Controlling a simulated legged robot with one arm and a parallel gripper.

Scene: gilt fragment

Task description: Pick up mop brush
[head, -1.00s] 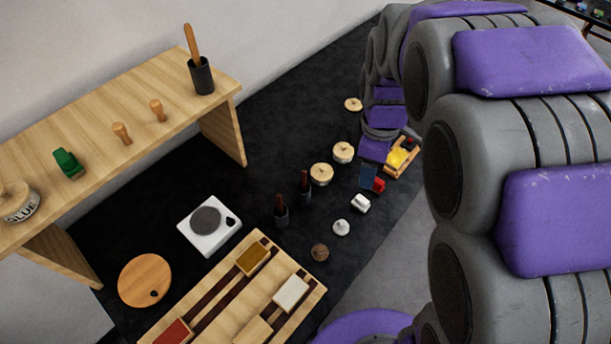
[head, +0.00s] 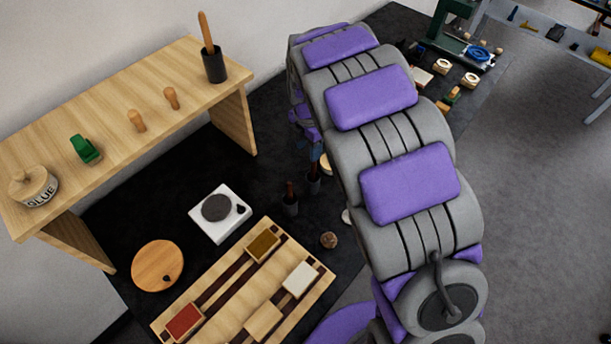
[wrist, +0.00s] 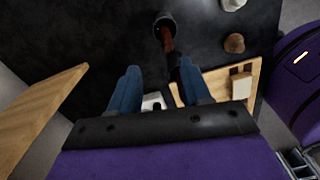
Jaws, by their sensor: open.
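Two dark cups, each with a reddish-brown handle standing up in it, are on the black work surface: a nearer one (head: 290,200) and a farther one (head: 313,180) in the head view. I cannot tell which holds the mop brush. In the wrist view one dark cup (wrist: 164,20) lies beyond my fingertips, its handle (wrist: 167,42) pointing toward me. A second dark shape (wrist: 174,70) is close by the right finger. My gripper (wrist: 158,82) is open, with its two blue fingers apart and nothing clearly between them. In the head view my arm mostly hides it.
A wooden shelf (head: 110,105) stands at left, bearing a glue jar (head: 33,187), green dispenser (head: 85,150) and dark cup with a wooden handle (head: 214,66). A white square device (head: 220,228), round board (head: 158,265) and wooden tray (head: 230,300) lie near.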

